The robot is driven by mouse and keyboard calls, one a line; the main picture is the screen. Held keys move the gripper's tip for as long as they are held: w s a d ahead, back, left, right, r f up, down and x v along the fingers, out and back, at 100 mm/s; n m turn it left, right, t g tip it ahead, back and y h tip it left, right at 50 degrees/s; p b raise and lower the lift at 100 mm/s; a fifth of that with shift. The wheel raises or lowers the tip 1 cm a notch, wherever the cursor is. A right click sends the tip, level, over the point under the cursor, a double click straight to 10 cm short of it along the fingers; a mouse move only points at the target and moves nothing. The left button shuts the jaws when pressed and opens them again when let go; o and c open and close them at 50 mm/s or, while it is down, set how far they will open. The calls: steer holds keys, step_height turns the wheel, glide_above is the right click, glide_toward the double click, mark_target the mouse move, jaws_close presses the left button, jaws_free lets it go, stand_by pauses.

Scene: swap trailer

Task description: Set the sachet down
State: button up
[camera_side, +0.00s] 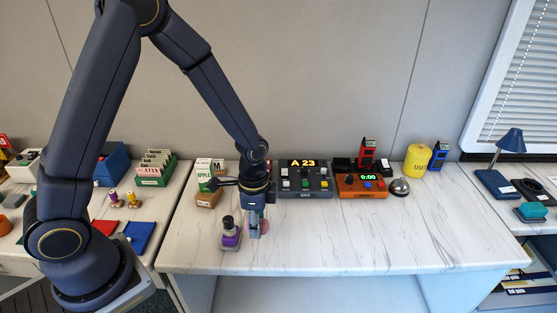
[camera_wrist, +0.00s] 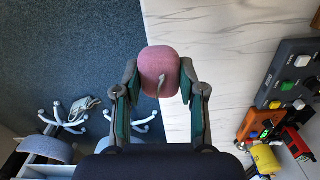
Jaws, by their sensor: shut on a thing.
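My gripper (camera_side: 254,232) is shut on a pink, rounded sachet (camera_wrist: 158,66), which sits between its two fingertips in the wrist view. A thin grey string or tag lies across the sachet's face. In the side view only a small pink part of the sachet (camera_side: 265,226) shows beside the fingers. My gripper points down over the left front part of the marble-patterned table (camera_side: 390,242). I cannot tell whether the sachet touches the table top. In the wrist view it appears across the table's edge, with blue floor beyond.
A purple bottle with a dark cap (camera_side: 230,234) stands close to the left of my gripper. A grey box with buttons (camera_side: 305,180), an orange box (camera_side: 361,187), a bell (camera_side: 399,187) and a yellow container (camera_side: 416,160) line the back. The table's middle and right front are clear.

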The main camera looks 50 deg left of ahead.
steer(key=a, duration=0.8)
steer(key=n, duration=0.1)
glide_above(273, 217)
steer(key=s, duration=0.1)
step_height(273, 217, down, 9)
steer(key=shift+d+r, duration=0.1)
steer(key=shift+r, duration=0.1)
steer(key=shift+w+f, duration=0.45)
steer(key=shift+f, duration=1.65)
steer(key=shift+f, duration=0.1)
steer(key=o, duration=0.9)
steer(key=shift+o, duration=0.2)
